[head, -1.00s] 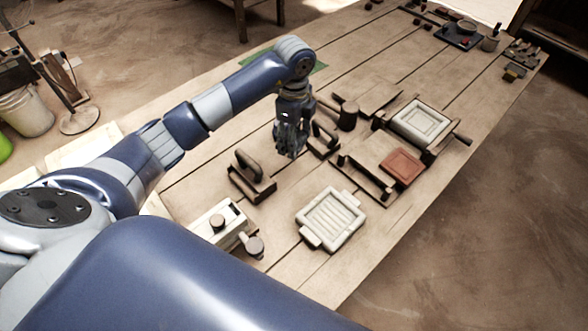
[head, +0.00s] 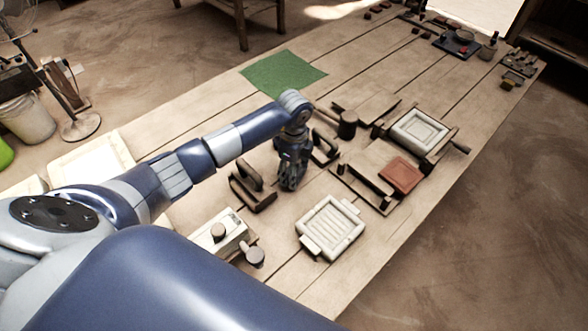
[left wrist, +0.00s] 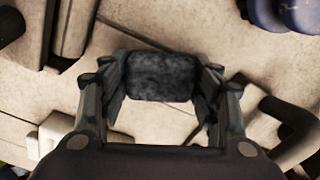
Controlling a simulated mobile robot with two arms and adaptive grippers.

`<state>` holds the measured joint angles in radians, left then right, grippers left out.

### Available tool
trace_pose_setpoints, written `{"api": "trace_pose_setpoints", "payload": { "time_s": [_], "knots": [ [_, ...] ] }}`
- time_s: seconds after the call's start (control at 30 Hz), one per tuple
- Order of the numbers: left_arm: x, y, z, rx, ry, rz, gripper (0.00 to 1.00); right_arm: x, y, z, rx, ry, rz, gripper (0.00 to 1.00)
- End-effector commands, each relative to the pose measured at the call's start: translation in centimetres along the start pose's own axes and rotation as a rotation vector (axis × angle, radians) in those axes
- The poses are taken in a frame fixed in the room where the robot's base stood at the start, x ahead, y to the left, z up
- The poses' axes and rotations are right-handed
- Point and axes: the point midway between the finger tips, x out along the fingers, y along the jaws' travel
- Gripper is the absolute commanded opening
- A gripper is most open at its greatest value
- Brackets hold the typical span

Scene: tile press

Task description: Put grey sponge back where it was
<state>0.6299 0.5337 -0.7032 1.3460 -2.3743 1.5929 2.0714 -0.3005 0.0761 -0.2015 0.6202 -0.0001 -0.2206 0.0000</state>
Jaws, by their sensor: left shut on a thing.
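My left gripper (head: 289,180) is over the middle of the wooden table in the head view, between a dark handled block on its left and a white ribbed tray in front. In the left wrist view the gripper (left wrist: 160,85) is shut on the dark grey sponge (left wrist: 160,76), which sits between the two fingers. The sponge is hard to make out in the head view, hidden by the fingers. I cannot tell whether it touches the table. My right gripper is not in view.
A handled block (head: 252,188) stands close left of the gripper, another (head: 325,146) just behind it. The white ribbed tray (head: 331,227), a red-brown tile (head: 400,173) and a press frame (head: 419,131) lie to the right.

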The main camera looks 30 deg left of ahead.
Motion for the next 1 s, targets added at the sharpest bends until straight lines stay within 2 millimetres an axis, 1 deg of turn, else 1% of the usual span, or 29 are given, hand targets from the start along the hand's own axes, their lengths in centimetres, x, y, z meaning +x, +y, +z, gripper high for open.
{"api": "trace_pose_setpoints", "payload": {
  "time_s": [0.13,0.17,0.2,0.23,0.27,0.57,0.7,0.77,0.87,1.0],
  "knots": [
    [0.4,0.0,0.0,0.0,0.0,0.001,0.39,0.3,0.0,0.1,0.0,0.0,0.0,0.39],
    [0.4,0.0,0.0,0.0,0.0,0.0,0.6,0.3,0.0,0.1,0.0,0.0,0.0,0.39],
    [0.3,0.0,0.0,0.0,0.0,0.0,0.69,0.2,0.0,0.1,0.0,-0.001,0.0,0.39],
    [0.3,0.0,0.0,0.0,0.0,0.0,0.76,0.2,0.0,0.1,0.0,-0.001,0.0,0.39],
    [0.3,0.0,0.0,-0.001,0.0,0.0,0.78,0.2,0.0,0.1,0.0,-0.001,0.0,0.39],
    [0.3,0.0,0.0,-0.001,0.0,0.0,0.78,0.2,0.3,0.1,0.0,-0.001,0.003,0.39],
    [-0.4,-0.1,0.0,-0.001,0.001,-0.002,0.78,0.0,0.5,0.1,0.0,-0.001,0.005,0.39],
    [-1.2,-0.1,0.1,-0.001,0.0,-0.003,0.78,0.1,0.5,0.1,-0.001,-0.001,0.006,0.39],
    [-3.0,-0.1,0.0,0.001,0.0,-0.005,0.78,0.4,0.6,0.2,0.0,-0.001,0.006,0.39],
    [-6.2,-0.2,0.0,0.001,0.001,-0.006,0.78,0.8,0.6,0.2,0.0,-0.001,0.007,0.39]
  ]
}}
